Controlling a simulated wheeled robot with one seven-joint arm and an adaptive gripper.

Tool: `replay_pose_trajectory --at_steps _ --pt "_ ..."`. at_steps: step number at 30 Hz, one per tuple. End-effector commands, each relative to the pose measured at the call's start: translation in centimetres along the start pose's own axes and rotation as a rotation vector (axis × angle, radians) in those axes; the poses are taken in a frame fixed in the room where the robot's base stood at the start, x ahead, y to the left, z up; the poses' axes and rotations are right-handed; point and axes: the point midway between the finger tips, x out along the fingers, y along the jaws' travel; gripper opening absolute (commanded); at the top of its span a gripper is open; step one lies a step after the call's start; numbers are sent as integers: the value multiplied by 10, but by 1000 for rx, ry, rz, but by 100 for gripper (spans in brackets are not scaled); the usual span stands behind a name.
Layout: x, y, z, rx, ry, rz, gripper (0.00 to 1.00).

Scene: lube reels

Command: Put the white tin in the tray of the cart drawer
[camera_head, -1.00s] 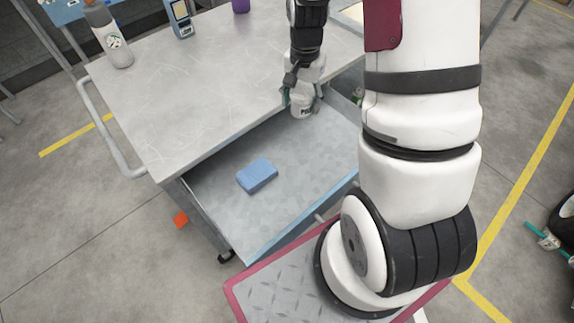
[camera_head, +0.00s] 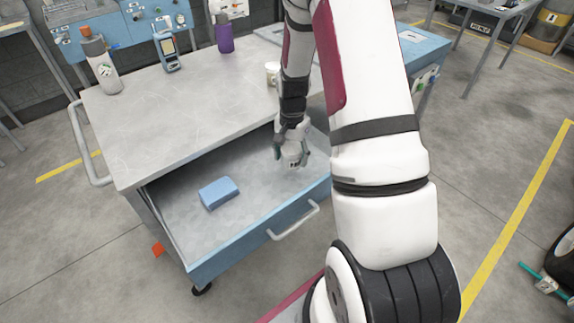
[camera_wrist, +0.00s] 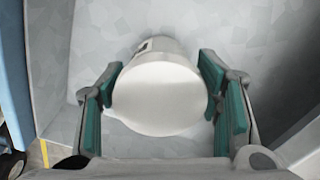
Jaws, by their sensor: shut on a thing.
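The white tin (camera_head: 292,157) is between the fingers of my gripper (camera_head: 291,154), over the right part of the open cart drawer. In the wrist view the tin (camera_wrist: 158,95) shows its round white end, with the green finger pads of my gripper (camera_wrist: 160,98) against both sides. The drawer tray (camera_head: 245,222) is a grey bottom with a blue front and a handle. The tin is within the drawer's outline; I cannot tell whether it touches the bottom.
A blue block (camera_head: 219,193) lies in the left part of the drawer. On the grey cart top (camera_head: 180,125) stand a bottle (camera_head: 102,66), a handheld device (camera_head: 167,51), a purple bottle (camera_head: 224,33) and a white cup (camera_head: 272,73). The drawer bottom between block and tin is clear.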

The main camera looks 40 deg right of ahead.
Motion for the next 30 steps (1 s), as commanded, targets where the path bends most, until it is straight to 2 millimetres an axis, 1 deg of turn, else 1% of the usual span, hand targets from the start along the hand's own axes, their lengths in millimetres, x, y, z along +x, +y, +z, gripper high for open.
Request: replay_pose_trajectory --at_steps 4,9,11,22,23,24,25,30 --pt "10 0 0 0 -1 1 26" --pt "34 0 1 0 -3 1 26" --pt "39 0 1 0 -2 0 26" --pt "43 0 0 0 0 -1 26" --pt "43 0 0 0 0 -1 63" --pt "42 0 0 0 0 -1 72" --pt "42 0 0 0 0 -1 79" --pt "42 0 0 0 0 -1 79"
